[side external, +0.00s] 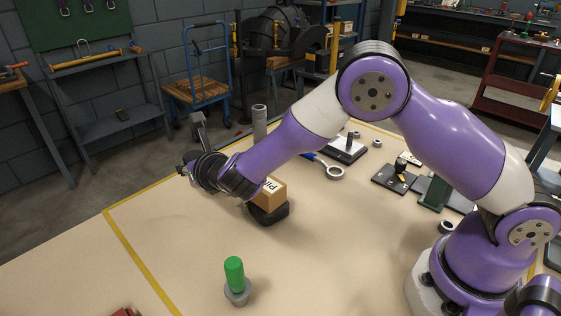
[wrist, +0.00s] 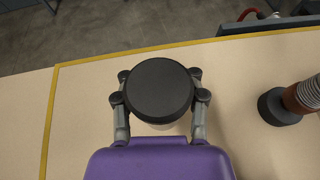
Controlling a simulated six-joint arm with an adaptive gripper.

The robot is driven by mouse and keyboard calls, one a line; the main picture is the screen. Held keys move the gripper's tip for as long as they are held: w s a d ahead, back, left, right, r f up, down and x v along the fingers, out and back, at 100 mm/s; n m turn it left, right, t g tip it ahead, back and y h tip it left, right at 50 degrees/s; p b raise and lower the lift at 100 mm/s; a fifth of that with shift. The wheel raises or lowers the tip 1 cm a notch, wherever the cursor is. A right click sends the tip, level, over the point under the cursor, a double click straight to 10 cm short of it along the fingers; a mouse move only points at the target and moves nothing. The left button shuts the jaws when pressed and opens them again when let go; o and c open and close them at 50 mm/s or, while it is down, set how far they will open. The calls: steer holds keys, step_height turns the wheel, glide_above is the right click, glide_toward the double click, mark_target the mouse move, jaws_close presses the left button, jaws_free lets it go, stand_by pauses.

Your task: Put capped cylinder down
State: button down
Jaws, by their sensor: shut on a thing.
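My gripper (side external: 187,170) is at the far left end of the arm in the side view, raised over the far left part of the table. In the wrist view my gripper (wrist: 158,92) has one finger on each side of the capped cylinder and is shut on it. The capped cylinder (wrist: 158,85) shows as a round black cap with a thin pale strip of body below it. The cap hides most of the body. I cannot make the cylinder out in the side view, nor tell whether its lower end touches the table.
A green-topped peg in a grey base (side external: 235,275) stands at the front. The left front table is mostly clear.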

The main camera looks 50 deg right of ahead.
mark_target(201, 192)
steer(key=shift+w+d+f, duration=0.2)
steer(key=shift+w+d, duration=0.1)
steer(key=shift+f, duration=2.05)
steer(key=shift+f, duration=0.1)
steer(key=shift+c, duration=2)
jaws_free()
